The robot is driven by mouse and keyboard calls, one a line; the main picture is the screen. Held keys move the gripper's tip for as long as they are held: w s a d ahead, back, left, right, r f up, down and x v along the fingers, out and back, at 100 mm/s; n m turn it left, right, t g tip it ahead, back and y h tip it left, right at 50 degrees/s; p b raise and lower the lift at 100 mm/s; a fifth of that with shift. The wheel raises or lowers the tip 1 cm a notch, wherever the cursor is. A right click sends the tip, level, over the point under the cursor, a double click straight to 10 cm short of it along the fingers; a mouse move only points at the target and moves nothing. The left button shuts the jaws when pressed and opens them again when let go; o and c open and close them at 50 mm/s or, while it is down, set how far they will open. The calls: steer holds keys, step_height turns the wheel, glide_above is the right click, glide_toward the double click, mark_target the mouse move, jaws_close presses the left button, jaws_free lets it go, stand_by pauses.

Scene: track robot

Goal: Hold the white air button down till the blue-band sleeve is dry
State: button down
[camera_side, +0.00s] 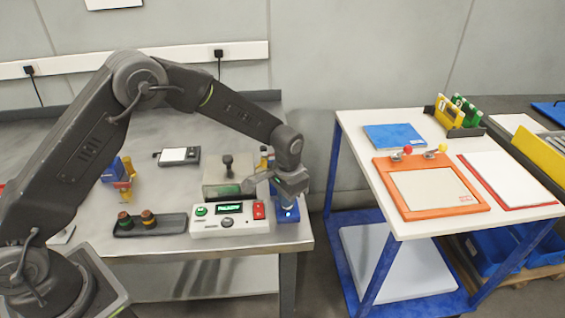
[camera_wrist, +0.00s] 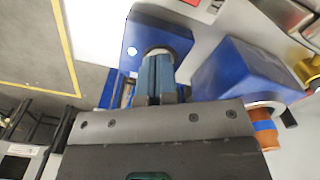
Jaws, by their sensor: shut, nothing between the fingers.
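My gripper (camera_side: 288,207) points down at a small blue box (camera_side: 296,216) at the right end of the grey bench, with its fingers together and empty. In the wrist view, my fingertips (camera_wrist: 159,66) are over the round pale button (camera_wrist: 157,50) on the blue box (camera_wrist: 139,32) and cover most of it. They look to be on it, but contact is hidden. A small lamp (camera_wrist: 132,51) on the box glows. A copper sleeve with a blue band (camera_wrist: 264,126) shows beside another blue block (camera_wrist: 245,72), partly hidden by my gripper. I cannot tell whether it is wet.
A white control panel (camera_side: 230,229) with a lit green display stands just left of the blue box. A dark tray (camera_side: 150,226) with two knobs lies farther left. A grey box (camera_side: 224,182) is behind the panel. A gap separates the bench from the white-topped cart (camera_side: 352,137).

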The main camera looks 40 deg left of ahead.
steer(key=shift+r, duration=2.75)
steer(key=shift+r, duration=0.15)
steer(key=s+a+r+n+t, duration=0.1)
steer(key=s+a+r, duration=0.2)
steer(key=s+r, duration=0.45)
steer(key=s+a+r+t, duration=0.25)
steer(key=s+r, duration=0.25)
steer(key=r, duration=0.5)
steer(key=s+a+r+n+t, duration=0.1)
steer(key=s+a+n+t, duration=0.1)
steer(key=s, duration=1.4)
steer(key=shift+s+a+r, duration=0.2)
steer(key=shift+a+r, duration=0.15)
steer(key=shift+a, duration=0.35)
